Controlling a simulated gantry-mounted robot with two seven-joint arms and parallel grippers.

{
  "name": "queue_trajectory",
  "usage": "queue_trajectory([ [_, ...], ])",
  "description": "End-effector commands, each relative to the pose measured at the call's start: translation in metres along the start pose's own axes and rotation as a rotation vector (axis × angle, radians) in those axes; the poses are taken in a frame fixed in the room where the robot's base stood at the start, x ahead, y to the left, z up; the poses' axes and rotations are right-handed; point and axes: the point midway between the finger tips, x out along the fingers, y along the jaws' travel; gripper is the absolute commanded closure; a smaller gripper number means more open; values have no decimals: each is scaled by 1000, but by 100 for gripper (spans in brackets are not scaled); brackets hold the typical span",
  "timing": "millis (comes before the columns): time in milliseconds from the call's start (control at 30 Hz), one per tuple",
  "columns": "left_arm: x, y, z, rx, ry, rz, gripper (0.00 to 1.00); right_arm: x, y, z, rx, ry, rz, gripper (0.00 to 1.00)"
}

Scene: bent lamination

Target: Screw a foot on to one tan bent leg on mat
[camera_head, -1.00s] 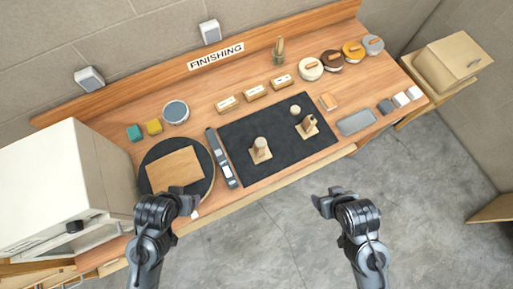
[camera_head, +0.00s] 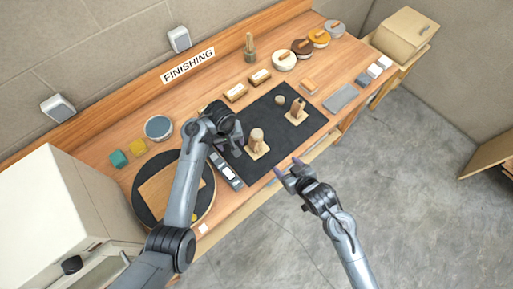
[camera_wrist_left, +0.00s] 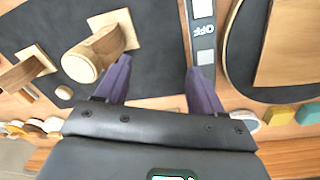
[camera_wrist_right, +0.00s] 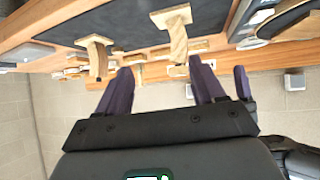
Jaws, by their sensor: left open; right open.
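Two tan bent legs stand on square bases on the dark mat (camera_head: 288,134). The nearer leg (camera_head: 257,146) has a rounded, lighter piece at its top, seen in the left wrist view as a round end (camera_wrist_left: 79,67). The farther leg (camera_head: 298,109) stands to its right. A small pale round piece (camera_head: 280,100) lies on the mat behind them. My left gripper (camera_head: 228,146) is open and empty above the mat's left edge, left of the nearer leg. My right gripper (camera_head: 287,167) is open and empty in front of the bench, below and right of the nearer leg.
A grey tool strip (camera_head: 227,171) lies left of the mat, beside a round turntable with a wood sheet (camera_head: 166,193). Wooden blocks (camera_head: 260,77), round lidded tins (camera_head: 284,61) and a grey tray (camera_head: 341,98) surround the mat. A white cabinet (camera_head: 55,205) stands at left.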

Motion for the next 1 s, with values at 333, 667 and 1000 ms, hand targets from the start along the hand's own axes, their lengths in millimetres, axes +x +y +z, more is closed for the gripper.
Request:
queue_trajectory([
  [333,-30,73,-29,-33,-44,-30,32,59,-11,-4,-43,163,-104,31],
  [667,-56,103,-29,-46,-55,-69,32,82,-17,-8,-57,246,-171,31],
  [1000,-61,107,-28,-47,-56,-74,32,84,-18,-10,-57,259,-180,31],
])
